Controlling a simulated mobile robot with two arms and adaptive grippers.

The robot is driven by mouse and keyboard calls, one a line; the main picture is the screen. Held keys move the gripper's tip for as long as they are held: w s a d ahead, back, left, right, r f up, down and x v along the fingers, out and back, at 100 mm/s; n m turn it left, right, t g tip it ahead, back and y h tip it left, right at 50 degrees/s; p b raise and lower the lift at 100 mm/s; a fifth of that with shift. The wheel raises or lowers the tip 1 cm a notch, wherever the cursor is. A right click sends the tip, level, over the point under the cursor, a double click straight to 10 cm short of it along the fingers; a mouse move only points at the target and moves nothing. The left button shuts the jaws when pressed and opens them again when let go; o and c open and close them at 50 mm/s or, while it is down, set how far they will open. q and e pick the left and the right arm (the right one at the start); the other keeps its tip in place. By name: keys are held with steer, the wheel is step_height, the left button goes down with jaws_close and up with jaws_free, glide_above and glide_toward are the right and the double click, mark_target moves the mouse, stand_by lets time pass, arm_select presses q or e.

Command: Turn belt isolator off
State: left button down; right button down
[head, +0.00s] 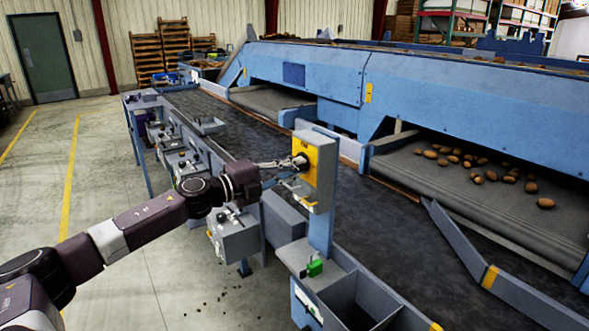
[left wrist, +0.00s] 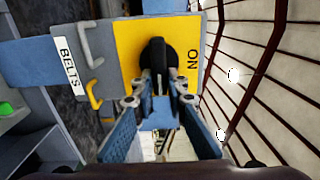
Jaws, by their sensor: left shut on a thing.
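The belt isolator is a grey box with a yellow face plate (head: 309,160) on a blue post beside the dark conveyor belt. In the left wrist view its yellow plate (left wrist: 130,50) carries a black rotary knob (left wrist: 157,56), with an "ON" label (left wrist: 193,60) to the right and a "BELTS" label (left wrist: 67,68) to the left. My left gripper (head: 298,164) reaches the plate from the left. In the left wrist view its fingertips (left wrist: 157,82) are shut on the knob, hiding its lower part. My right gripper is not in view.
A grey hasp (left wrist: 88,45) and a yellow hook (left wrist: 94,95) sit beside the plate. Below the isolator are a green padlock (head: 314,268) and an open grey bin (head: 345,293). Grey control boxes (head: 233,238) line the belt's near side. Potatoes (head: 480,165) lie on the right-hand belt.

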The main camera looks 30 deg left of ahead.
arm_select(q)
steer(key=shift+f, duration=0.1)
steer(key=c, duration=1.9)
jaws_free()
steer(key=shift+c, duration=0.2)
steer(key=shift+s, duration=0.1)
steer(key=shift+v, duration=0.85)
steer(key=v, duration=1)
steer(key=shift+a, duration=0.15)
